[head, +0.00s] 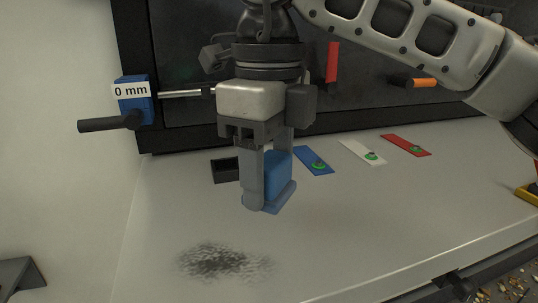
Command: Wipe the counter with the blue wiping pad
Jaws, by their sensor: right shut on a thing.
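My right gripper (268,203) comes down from above, its arm reaching in from the upper right. It is shut on the blue wiping pad (276,178), with a finger on each side of its upright block. The pad's flat lower plate (284,194) points downward; I cannot tell whether it touches the counter. The pale counter (390,220) carries a dark, rough smudge (222,262) in front of and left of the pad. My left gripper is not in view.
A blue block with a black handle (110,123) juts out at left. The front right counter is clear.

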